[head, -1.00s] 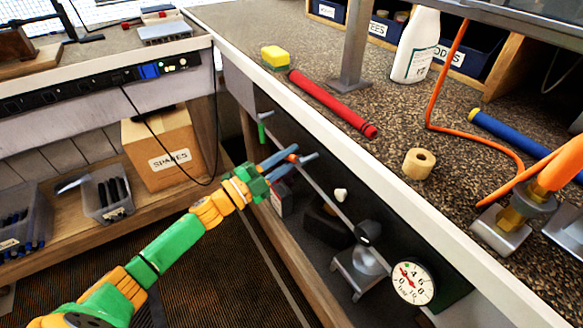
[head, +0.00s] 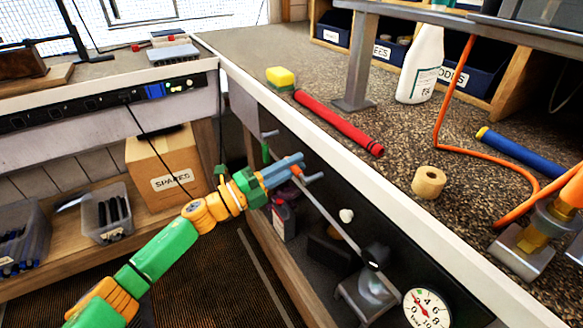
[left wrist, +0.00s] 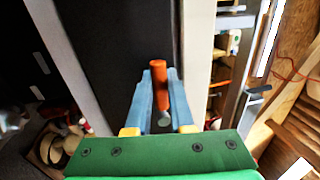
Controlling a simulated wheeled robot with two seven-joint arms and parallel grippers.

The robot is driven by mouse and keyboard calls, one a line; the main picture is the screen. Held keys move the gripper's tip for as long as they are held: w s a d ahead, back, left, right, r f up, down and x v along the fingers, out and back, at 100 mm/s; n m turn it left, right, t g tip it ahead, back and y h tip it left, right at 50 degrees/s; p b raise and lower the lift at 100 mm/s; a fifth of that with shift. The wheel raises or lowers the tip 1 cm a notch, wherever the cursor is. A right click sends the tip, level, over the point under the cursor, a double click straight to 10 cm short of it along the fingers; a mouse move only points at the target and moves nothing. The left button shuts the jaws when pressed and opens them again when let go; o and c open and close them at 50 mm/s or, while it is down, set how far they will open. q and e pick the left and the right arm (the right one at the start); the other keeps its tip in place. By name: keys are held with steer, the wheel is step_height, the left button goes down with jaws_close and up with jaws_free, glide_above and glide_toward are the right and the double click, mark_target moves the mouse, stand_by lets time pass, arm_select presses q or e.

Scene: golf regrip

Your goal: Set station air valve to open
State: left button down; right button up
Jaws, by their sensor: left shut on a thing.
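My left gripper (head: 308,168) reaches in from the left to the dark front panel under the bench top. It is shut on a small orange lever (head: 296,170), which I take to be the air valve's handle. In the left wrist view, the orange lever (left wrist: 158,85) sits between the blue fingers, in front of the dark panel. My right gripper is not in view.
A green handle (head: 265,151) hangs on the panel just beyond my gripper. The bench top holds a red grip (head: 338,122), a yellow sponge (head: 280,78), a tape roll (head: 428,182) and a white bottle (head: 420,65). A spares box (head: 168,168) stands on the left shelf.

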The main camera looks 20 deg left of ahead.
arm_select(q)
steer(key=shift+r, duration=0.15)
steer(key=c, duration=0.8)
jaws_free()
steer(key=shift+w, duration=0.1)
steer(key=b+v, duration=0.1)
steer(key=v, duration=0.6)
